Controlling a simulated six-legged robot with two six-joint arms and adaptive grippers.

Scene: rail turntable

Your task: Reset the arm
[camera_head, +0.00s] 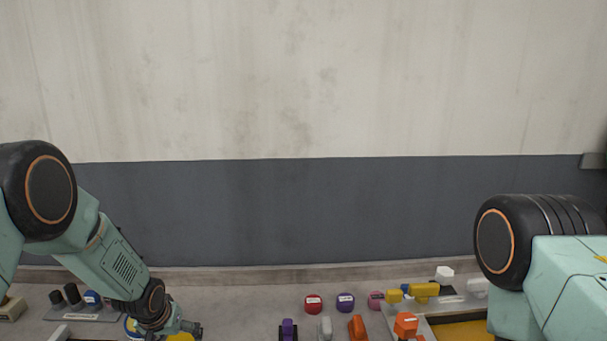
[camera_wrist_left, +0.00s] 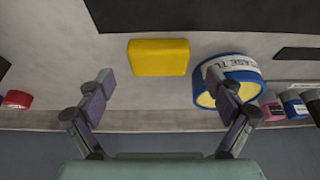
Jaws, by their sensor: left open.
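My left arm comes in from the left in the head view, and its gripper (camera_head: 188,328) is low over the table. In the left wrist view the two fingers of the left gripper (camera_wrist_left: 160,80) are spread wide with nothing between them. A yellow block (camera_wrist_left: 159,57) lies on the surface beyond the fingertips, and its top edge shows in the head view (camera_head: 180,337). A blue and yellow ring with a white label (camera_wrist_left: 230,72) lies beside the right finger, apart or touching I cannot tell. My right arm shows at the right, but its gripper is out of frame.
Red (camera_head: 313,303) and purple (camera_head: 345,302) round items stand mid-table. An orange block (camera_head: 405,325) and yellow pieces (camera_head: 424,290) are near a tray (camera_head: 386,316) at the right. Black cylinders (camera_head: 72,294) stand on a grey base at the left. A wall rises behind.

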